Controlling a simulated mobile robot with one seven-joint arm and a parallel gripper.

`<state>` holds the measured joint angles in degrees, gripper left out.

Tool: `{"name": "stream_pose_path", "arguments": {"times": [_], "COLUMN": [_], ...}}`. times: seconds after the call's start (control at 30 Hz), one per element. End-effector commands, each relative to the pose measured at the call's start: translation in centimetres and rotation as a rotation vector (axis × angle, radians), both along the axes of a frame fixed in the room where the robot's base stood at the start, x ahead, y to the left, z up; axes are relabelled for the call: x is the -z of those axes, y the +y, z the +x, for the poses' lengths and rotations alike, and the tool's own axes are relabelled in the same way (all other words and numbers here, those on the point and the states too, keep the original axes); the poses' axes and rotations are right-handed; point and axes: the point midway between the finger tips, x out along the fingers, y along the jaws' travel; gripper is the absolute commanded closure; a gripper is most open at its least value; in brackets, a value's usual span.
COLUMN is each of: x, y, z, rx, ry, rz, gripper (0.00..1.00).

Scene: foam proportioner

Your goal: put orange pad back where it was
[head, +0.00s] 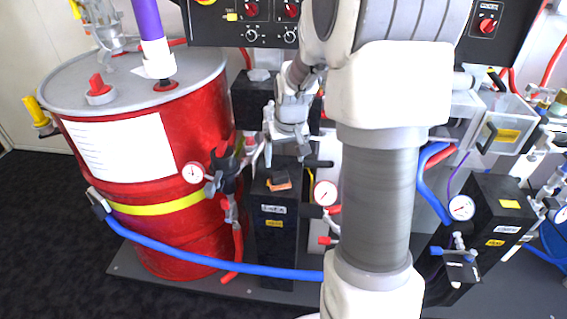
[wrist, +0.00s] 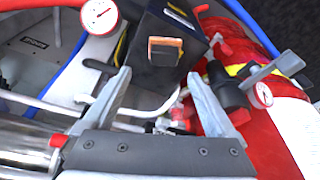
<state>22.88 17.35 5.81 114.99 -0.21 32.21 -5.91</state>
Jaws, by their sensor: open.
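The orange pad (head: 279,184) lies on top of a black box (head: 275,240) in the head view; it looks dark on its upper face with orange along the edge. In the wrist view the pad (wrist: 165,50) sits on the black box (wrist: 150,75), beyond the fingertips. My gripper (head: 287,154) is above and behind the pad in the head view. Its two fingers are spread and empty in the wrist view (wrist: 157,80), with the pad apart from them. Where the pad was before does not show.
A red drum (head: 210,110) stands to the left, with gauges and valves between it and the box. A blue hose (head: 220,266) runs low in front. Another black box (head: 490,225) with a gauge stands at right. A control panel (head: 260,22) is behind.

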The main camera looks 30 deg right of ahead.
Motion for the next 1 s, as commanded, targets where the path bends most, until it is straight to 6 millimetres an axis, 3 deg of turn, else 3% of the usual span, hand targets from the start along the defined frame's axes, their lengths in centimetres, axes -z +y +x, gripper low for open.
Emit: {"name": "stream_pose_path", "arguments": {"times": [0.03, 0.2, 0.83, 1.0], "x": [-1.3, -3.1, -3.6, -5.4], "y": [0.0, 0.2, 0.2, 1.5], "z": [-0.3, -0.8, -1.0, -2.0], "rx": [0.0, 0.001, 0.0, -0.016], "ry": [-0.002, 0.0, 0.0, -0.013], "rz": [-0.001, 0.0, 0.0, -0.01], "gripper": [0.09, 0.09, 0.09, 0.09]}}
